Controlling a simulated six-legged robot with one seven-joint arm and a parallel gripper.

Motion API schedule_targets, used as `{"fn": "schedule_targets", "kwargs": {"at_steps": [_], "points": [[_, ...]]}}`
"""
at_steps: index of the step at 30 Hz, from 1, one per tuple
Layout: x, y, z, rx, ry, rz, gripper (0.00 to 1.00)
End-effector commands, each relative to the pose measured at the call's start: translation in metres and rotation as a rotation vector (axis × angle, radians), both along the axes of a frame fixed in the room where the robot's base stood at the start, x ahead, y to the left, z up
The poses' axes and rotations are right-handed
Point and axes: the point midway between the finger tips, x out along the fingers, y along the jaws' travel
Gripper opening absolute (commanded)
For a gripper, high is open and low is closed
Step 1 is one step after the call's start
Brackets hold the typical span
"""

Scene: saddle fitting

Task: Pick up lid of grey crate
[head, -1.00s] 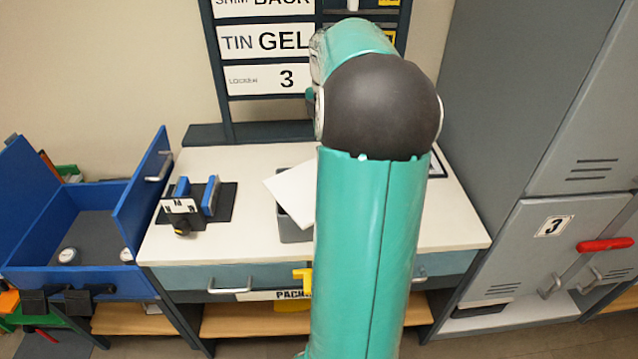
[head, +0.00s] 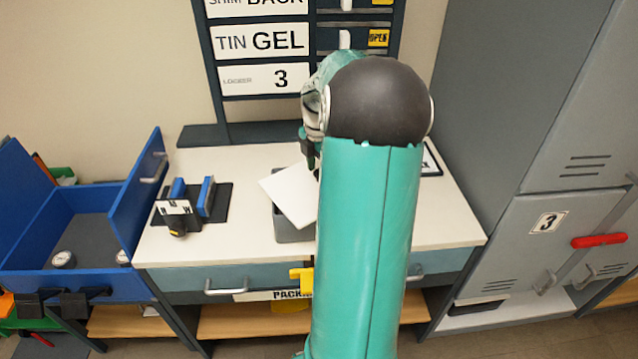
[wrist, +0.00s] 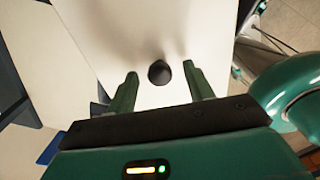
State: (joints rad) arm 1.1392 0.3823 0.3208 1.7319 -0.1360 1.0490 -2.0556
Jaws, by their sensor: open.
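The lid is a white square plate (head: 290,194) lying askew on the grey crate (head: 293,229) on the white bench; my arm hides its right part. In the wrist view the lid (wrist: 200,30) fills the upper middle, with a round dark knob (wrist: 159,73) on it. My gripper (wrist: 157,80) is open, with its two green fingers on either side of the knob. The fingers look apart from the knob, with a gap on each side. In the head view only a small part of my gripper shows beside my arm, above the lid.
A black fixture with blue jaws (head: 205,197) stands left of the crate on the bench (head: 240,160). A blue open bin (head: 80,283) is at the far left. Grey lockers (head: 545,225) rise at the right, and a label board (head: 265,42) stands behind.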

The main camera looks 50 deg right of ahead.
Motion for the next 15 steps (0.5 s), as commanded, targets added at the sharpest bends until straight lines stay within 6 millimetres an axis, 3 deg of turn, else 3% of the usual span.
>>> {"fn": "schedule_targets", "kwargs": {"at_steps": [1,9,15], "points": [[0.0000,0.0000,0.0001,0.000,0.000,0.000,0.50],[0.0000,0.0000,0.0004,0.000,0.000,0.000,0.00],[0.0001,-0.0001,0.0007,-0.001,-0.001,0.000,0.00]]}}
